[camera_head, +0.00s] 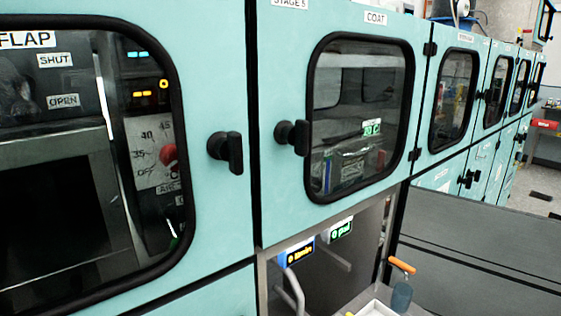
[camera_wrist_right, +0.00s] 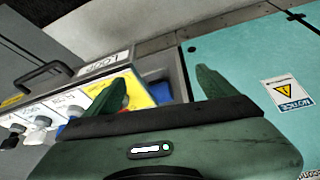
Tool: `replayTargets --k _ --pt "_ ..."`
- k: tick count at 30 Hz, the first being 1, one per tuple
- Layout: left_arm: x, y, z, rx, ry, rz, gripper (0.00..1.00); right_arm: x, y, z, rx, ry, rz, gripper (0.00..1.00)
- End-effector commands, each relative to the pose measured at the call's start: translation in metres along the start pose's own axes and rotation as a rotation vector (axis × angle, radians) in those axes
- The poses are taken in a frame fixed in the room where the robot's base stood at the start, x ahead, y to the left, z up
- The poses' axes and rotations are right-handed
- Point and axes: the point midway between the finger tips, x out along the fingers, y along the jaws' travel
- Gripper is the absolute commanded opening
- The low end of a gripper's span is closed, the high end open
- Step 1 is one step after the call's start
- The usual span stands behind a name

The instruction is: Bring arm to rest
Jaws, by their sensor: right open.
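My right gripper (camera_wrist_right: 162,95) shows in the right wrist view. Its two dark green fingers stand apart with nothing between them. Behind the fingers are a grey panel edge and a teal surface (camera_wrist_right: 243,62); the gripper does not visibly hold anything. Neither gripper shows in the head view, and my left gripper is in no view.
Teal cabinets with windowed doors (camera_head: 360,115) and black knobs (camera_head: 227,150) line the head view. Below is an open bay with a white tray (camera_head: 378,307) and an orange-topped bottle (camera_head: 401,290). The wrist view shows a control panel with knobs (camera_wrist_right: 38,124) and a black handle (camera_wrist_right: 42,75).

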Motion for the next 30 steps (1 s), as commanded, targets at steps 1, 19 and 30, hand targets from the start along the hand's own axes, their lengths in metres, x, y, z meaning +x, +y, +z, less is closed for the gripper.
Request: replayTargets --k 1,19,30 --pt "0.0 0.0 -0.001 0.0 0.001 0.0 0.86 0.001 0.005 0.016 0.072 -0.027 0.022 0.86" --pt "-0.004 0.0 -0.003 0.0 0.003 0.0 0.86 0.121 0.022 0.091 0.269 -0.145 0.089 0.86" --pt "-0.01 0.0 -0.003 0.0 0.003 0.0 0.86 0.262 -0.002 0.208 0.256 -0.226 0.065 0.86"
